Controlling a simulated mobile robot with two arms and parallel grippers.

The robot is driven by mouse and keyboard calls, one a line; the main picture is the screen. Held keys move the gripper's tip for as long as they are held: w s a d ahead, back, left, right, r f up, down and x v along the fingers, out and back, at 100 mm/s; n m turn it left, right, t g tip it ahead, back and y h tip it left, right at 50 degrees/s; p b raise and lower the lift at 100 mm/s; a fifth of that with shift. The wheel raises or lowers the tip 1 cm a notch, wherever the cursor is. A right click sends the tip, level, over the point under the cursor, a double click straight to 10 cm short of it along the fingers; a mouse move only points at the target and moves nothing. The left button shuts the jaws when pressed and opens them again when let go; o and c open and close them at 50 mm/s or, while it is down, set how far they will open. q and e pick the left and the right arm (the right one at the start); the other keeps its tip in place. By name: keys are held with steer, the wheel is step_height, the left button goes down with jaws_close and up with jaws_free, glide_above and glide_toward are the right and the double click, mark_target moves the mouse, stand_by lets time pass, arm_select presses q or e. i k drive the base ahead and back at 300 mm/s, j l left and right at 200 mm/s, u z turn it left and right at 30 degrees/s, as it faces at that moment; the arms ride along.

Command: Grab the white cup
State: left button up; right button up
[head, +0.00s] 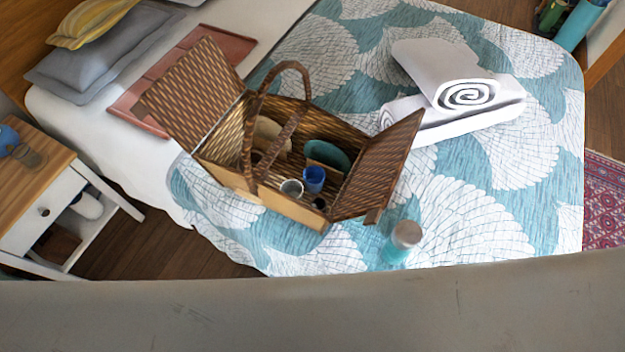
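The white cup (291,188) stands inside the open picnic basket (290,211) on the bed, near the basket's front wall. A blue cup (314,178) is close beside it on the right. The basket's two lids are open, one to the left and one to the right, and its handle arches over the middle. A teal oval item (328,154) and a beige item (272,135) are behind the cups in the basket. Neither of my grippers shows in the head view.
A teal bottle with a grey cap (404,243) is at the bed's front edge. Rolled white towels (468,95) lie right of the basket, and a reddish tray (216,52) lies behind it. A nightstand (44,200) stands at left. A grey surface spans the bottom foreground.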

mark_target(294, 188)
steer(key=k+l+z, duration=0.1)
steer(key=k+l, duration=0.6)
steer(key=l, duration=0.25)
steer(key=k+l+z, duration=0.15)
steer(key=k+l, duration=0.2)
steer(key=l, duration=0.15)
